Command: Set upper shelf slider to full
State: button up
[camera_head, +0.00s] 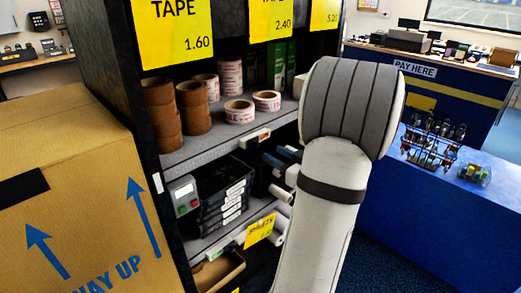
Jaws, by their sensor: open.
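The upper shelf (200,150) carries tape rolls. On its front edge sits a small pale slider-like strip (255,138) with coloured marks, too small to read its setting. A similar pale strip (220,250) is on the lower shelf's front edge. My pale arm with a grey ribbed joint stands in front of the shelf's right part and hides it. My gripper does not show, so its place relative to the slider cannot be seen.
A large cardboard box (75,200) stands close at the left. A small device with red and green buttons (184,195) sits below the upper shelf. A yellow tag (259,229) hangs from the lower shelf. A blue counter (450,200) is at the right.

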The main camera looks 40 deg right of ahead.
aim_at(259, 145)
jog(key=w, duration=0.5)
jog(key=shift+w+a+p, duration=0.25)
jog(key=shift+w+p, duration=0.05)
jog(key=shift+w, duration=0.05)
jog(key=shift+c, duration=0.4)
grip_shut()
